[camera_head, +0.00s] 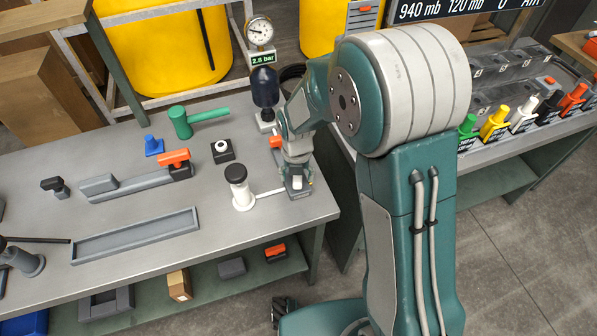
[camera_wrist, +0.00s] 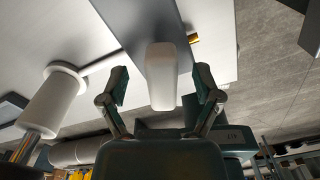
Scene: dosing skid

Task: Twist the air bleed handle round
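The air bleed handle seems to be the white rounded lever (camera_wrist: 162,78) in the middle of the wrist view. A small brass piece (camera_wrist: 194,38) shows beside its far end. My gripper (camera_wrist: 163,82) is open, with one finger on each side of the lever and a clear gap on both sides. In the head view my gripper (camera_head: 298,184) points down over the right end of the bench, and a bit of the white lever shows at its tips. The rest of the fitting is hidden behind my gripper.
A white cylinder with a black cap (camera_head: 239,187) stands just left, joined by a thin white pipe. A dark bulb-like vessel (camera_head: 264,88) under a pressure gauge (camera_head: 259,31) stands behind. The bench (camera_head: 130,140) ends just right; its front middle holds a grey tray (camera_head: 136,235).

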